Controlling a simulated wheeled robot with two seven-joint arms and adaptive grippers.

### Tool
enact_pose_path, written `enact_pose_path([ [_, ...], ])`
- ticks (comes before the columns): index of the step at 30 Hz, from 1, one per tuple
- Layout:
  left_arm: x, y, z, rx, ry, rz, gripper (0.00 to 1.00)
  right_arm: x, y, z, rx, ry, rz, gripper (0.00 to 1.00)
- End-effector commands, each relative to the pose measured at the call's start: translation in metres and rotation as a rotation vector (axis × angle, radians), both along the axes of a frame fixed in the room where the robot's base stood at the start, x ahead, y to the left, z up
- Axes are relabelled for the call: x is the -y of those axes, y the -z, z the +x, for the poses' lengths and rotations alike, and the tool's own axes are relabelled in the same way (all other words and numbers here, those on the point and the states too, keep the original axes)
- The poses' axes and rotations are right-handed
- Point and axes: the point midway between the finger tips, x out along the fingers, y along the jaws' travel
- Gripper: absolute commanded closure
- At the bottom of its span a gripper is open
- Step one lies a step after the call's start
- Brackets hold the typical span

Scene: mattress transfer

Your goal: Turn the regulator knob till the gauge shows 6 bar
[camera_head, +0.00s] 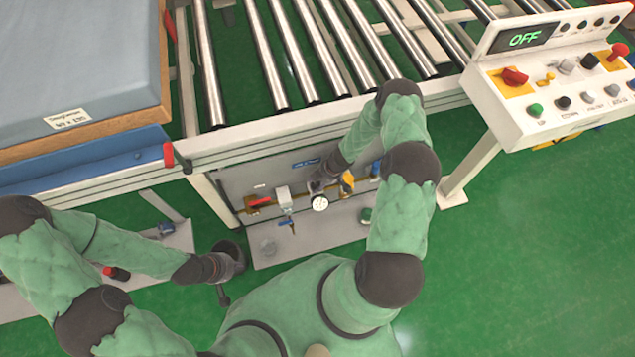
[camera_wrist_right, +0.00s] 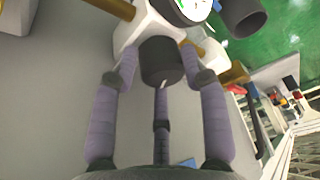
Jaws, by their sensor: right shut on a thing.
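The dark regulator knob (camera_wrist_right: 160,60) sits below a white regulator body (camera_wrist_right: 140,25) in the right wrist view. The fingers of my right gripper (camera_wrist_right: 162,78) are closed around the knob. In the head view my right gripper (camera_head: 317,184) is at the pipework panel under the conveyor and hides the knob. The round white gauge (camera_head: 320,203) is just below it; its reading is too small to make out. The gauge face (camera_wrist_right: 196,8) is cut off at the top of the wrist view. My left gripper (camera_head: 224,278) hangs away from the panel at lower left; its fingers are unclear.
The grey panel (camera_head: 295,240) carries a red-handled valve (camera_head: 258,203), a white unit (camera_head: 284,197) and a yellow part (camera_head: 347,184). Conveyor rollers (camera_head: 265,55) are above. A control console (camera_head: 545,85) displays OFF. A mattress (camera_head: 75,60) lies at left. Green floor is clear at right.

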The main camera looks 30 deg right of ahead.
Motion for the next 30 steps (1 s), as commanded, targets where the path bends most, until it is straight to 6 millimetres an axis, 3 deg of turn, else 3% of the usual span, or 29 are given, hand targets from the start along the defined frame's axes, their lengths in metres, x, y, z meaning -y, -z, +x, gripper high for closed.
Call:
enact_pose_path([
  [7, 0.000, -0.020, 0.000, 0.001, 0.000, 0.000, 1.00, -0.006, -0.002, -0.002, -0.004, -0.039, 0.012, 0.88],
  [19, 0.000, -0.021, 0.000, 0.000, 0.000, 0.000, 1.00, -0.008, 0.000, -0.003, -0.005, -0.049, 0.015, 0.88],
  [20, 0.000, -0.021, 0.000, 0.000, 0.000, 0.000, 1.00, -0.008, 0.001, -0.003, -0.005, -0.049, 0.015, 0.52],
  [21, 0.000, -0.021, 0.000, 0.000, 0.000, 0.000, 1.00, -0.008, 0.001, -0.003, -0.005, -0.049, 0.015, 0.41],
  [22, 0.000, -0.021, 0.000, 0.000, 0.000, 0.000, 1.00, -0.008, 0.001, -0.003, -0.006, -0.049, 0.014, 0.36],
  [30, 0.000, -0.021, 0.000, 0.000, 0.000, 0.000, 1.00, -0.004, 0.000, -0.002, -0.003, -0.045, 0.008, 0.36],
])
